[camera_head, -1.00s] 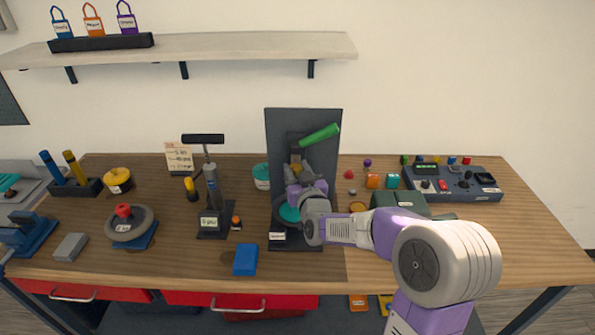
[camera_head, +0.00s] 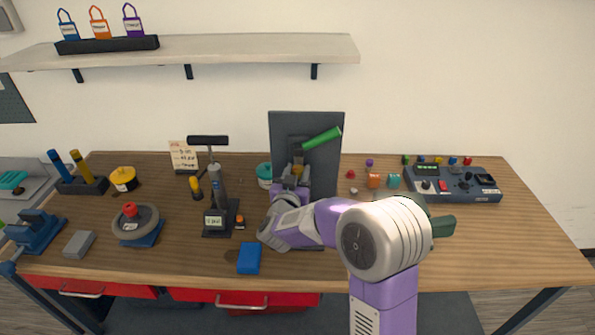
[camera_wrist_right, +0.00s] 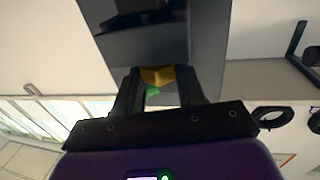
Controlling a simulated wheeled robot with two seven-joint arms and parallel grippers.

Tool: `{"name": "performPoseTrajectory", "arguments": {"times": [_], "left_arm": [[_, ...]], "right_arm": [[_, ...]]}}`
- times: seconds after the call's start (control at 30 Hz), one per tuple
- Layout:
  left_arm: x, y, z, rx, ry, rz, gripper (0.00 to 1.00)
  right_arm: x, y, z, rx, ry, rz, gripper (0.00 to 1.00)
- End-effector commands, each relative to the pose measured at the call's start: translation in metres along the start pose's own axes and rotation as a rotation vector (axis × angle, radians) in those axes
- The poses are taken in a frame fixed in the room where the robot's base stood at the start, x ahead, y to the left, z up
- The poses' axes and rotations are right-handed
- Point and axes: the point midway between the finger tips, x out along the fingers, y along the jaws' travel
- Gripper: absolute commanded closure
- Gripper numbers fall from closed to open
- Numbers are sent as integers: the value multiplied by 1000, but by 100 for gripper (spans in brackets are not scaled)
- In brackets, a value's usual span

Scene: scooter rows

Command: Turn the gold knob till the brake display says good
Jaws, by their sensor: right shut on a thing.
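The gold knob (camera_head: 298,169) is on the front of a dark upright stand (camera_head: 325,178), below a green handle (camera_head: 323,138). In the right wrist view the knob (camera_wrist_right: 157,75) shows between the fingertips. My right gripper (camera_head: 293,177) is shut on the knob, reaching up to it from below. My arm and gripper cover the lower part of the stand, and I cannot make out a brake display there. My left gripper is not in view.
A blue block (camera_head: 249,258) lies in front of the stand. A pump (camera_head: 216,190) with a small screen stands to the left. A control box (camera_head: 455,184) is at the right, with several small coloured pieces near it. The front right of the table is clear.

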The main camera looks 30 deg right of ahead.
Motion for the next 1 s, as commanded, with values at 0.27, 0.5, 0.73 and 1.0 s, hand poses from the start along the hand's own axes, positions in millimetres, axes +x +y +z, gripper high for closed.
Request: {"name": "performPoseTrajectory", "arguments": {"times": [0.27, 0.5, 0.73, 1.0], "left_arm": [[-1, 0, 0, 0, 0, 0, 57], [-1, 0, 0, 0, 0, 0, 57], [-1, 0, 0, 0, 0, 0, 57], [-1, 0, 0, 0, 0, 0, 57]], "right_arm": [[0, 0, 0, 0, 2, 11, 91], [0, 0, 0, 1, 2, 10, 50], [0, 0, 0, 1, 2, 9, 35], [-11, -1, 0, 2, 0, 7, 35]]}}
